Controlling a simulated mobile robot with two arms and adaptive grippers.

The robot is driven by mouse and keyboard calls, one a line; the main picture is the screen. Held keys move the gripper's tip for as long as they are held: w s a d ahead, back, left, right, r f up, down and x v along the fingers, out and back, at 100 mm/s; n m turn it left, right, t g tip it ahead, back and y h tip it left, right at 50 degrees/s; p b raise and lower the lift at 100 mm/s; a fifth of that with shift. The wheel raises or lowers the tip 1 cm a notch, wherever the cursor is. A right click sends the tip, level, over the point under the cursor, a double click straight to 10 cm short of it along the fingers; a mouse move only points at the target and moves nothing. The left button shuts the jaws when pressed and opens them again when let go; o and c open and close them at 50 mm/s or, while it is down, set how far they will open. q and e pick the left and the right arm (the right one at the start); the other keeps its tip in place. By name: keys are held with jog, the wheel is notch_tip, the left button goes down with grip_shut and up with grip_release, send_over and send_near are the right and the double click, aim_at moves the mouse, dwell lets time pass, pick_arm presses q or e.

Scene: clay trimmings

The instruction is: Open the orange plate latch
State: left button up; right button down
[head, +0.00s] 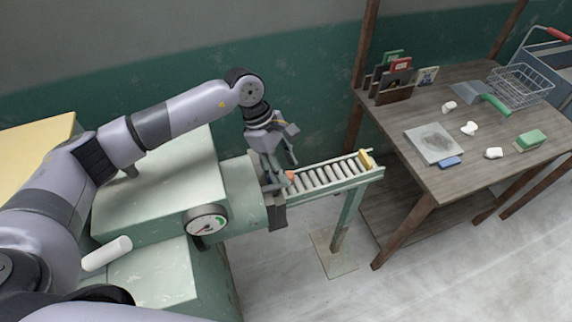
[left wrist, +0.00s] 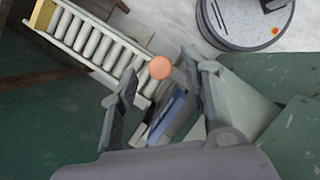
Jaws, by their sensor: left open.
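The orange latch knob (head: 289,175) shows as a small orange spot at the machine's outlet, by the near end of the roller conveyor. In the left wrist view the round orange knob (left wrist: 160,67) appears between my two fingertips. My left gripper (head: 280,170) is open and points down over the outlet, with its fingers spread either side of the knob in the wrist view. I cannot tell whether a finger touches it. The plate behind the knob is mostly hidden by the fingers. My right gripper is in neither view.
The roller conveyor (head: 325,176) runs right from the green machine (head: 150,190), with a yellow block (head: 366,159) at its far end. A round gauge (head: 206,221) is on the machine. A wooden table (head: 470,175) with several small items and a wire basket (head: 520,86) stands right.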

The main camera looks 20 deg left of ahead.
pick_arm(q)
jog(key=shift+d+f, duration=0.2)
jog(key=shift+f, duration=0.45)
jog(key=shift+c, duration=0.5)
grip_shut()
